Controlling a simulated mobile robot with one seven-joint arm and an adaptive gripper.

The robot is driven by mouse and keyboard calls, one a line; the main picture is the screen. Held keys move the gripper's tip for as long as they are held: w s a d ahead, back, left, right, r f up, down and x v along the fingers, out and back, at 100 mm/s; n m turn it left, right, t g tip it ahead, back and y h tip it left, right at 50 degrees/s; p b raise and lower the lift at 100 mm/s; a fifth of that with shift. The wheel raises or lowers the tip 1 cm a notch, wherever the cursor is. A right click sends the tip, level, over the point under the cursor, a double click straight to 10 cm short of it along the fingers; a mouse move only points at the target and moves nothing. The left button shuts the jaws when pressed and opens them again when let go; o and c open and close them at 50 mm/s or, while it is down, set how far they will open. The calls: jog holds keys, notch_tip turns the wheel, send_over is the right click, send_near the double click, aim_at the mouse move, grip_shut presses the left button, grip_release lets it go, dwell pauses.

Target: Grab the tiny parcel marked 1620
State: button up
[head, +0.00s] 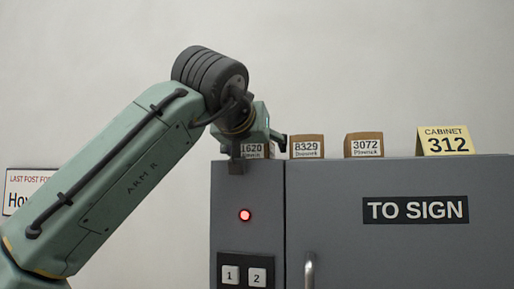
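The tiny parcel marked 1620 (252,149) is a small brown box with a white label, at the left end of the grey cabinet's top. My gripper (259,150) is over it, with its fingers spread apart. One dark finger is at the parcel's left and covers part of its left side. The other finger is to its right, with a gap showing between it and the parcel. The parcel's top is hidden behind the gripper. I cannot tell whether the left finger touches it.
Parcels marked 8329 (306,147) and 3072 (363,145) stand to the right on the grey cabinet (330,245). The 8329 parcel is close to my right finger. A yellow CABINET 312 sign (445,141) stands farther right. A lit red lamp (245,215) is on the cabinet's front.

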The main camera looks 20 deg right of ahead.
jog(key=shift+c, duration=0.5)
jog(key=c, duration=1.3)
